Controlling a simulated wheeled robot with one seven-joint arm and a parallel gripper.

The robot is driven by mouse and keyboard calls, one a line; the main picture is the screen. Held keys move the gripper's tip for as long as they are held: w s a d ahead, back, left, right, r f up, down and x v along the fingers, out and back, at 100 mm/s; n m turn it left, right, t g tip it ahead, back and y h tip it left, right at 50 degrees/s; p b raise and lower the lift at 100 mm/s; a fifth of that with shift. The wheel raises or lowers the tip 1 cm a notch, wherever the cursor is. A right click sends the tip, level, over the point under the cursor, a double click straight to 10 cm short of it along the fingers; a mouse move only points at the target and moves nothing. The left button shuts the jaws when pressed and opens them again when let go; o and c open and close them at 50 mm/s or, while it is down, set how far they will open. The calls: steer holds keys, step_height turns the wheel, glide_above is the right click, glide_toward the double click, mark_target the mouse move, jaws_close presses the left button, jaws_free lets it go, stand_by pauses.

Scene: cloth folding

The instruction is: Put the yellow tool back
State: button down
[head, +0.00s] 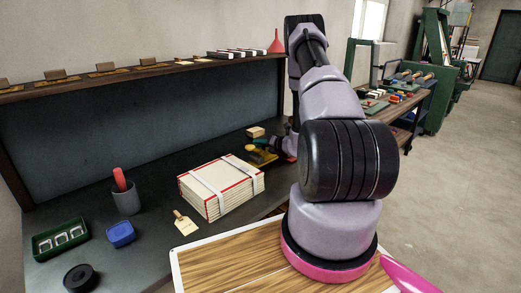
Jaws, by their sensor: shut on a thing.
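My gripper (278,146) is at the far side of the dark workbench, beyond the cloth stack, partly hidden behind my own arm. A flat ochre piece (261,158) lies just below the tool; I cannot tell whether the two touch. The tool's far details are too small to make out.
A strapped, red-edged stack (222,187) stands in front of the gripper. A wooden block (256,131) sits behind it. A grey cup (127,198), blue tray (121,234), green tray (61,239) and tag (185,223) are left. A shelf (150,72) runs above.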

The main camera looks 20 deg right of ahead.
steer(key=shift+f, duration=1.05)
steer(key=shift+f, duration=0.1)
steer(key=c, duration=0.7)
jaws_free()
steer(key=v, duration=1.2)
steer(key=s+a+r+n+g+y, duration=0.2)
steer(key=a+r+n+g+y, duration=0.15)
steer(key=a+r+n, duration=0.6)
steer(key=s+a+r+n+g+y, duration=0.35)
steer(key=a+r+n, duration=0.5)
steer(key=r, duration=0.65)
steer(key=s+a+r+n+g+h, duration=0.4)
steer(key=s+a+r+n, duration=0.4)
steer(key=s, duration=0.3)
steer(key=s+d+r+n+t+h, duration=0.1)
steer(key=s+r+n+h, duration=0.1)
steer(key=s+n, duration=0.1)
steer(key=s+d+r+n+t+h, duration=0.1)
steer(key=s+d+r+n+t, duration=0.1)
steer(key=s+r+n, duration=0.1)
steer(key=s+d+r+n+t+h, duration=0.1)
steer(key=s+r+n+h, duration=0.1)
steer(key=s+r+n, duration=0.1)
steer(key=shift+s+d+r+n+t+h, duration=0.15)
steer(key=shift+s+n, duration=0.1)
steer(key=shift+n, duration=0.25)
steer(key=shift+s+d+r+n+t+h, duration=0.15)
steer(key=shift+s+n, duration=0.1)
steer(key=shift+n, duration=0.25)
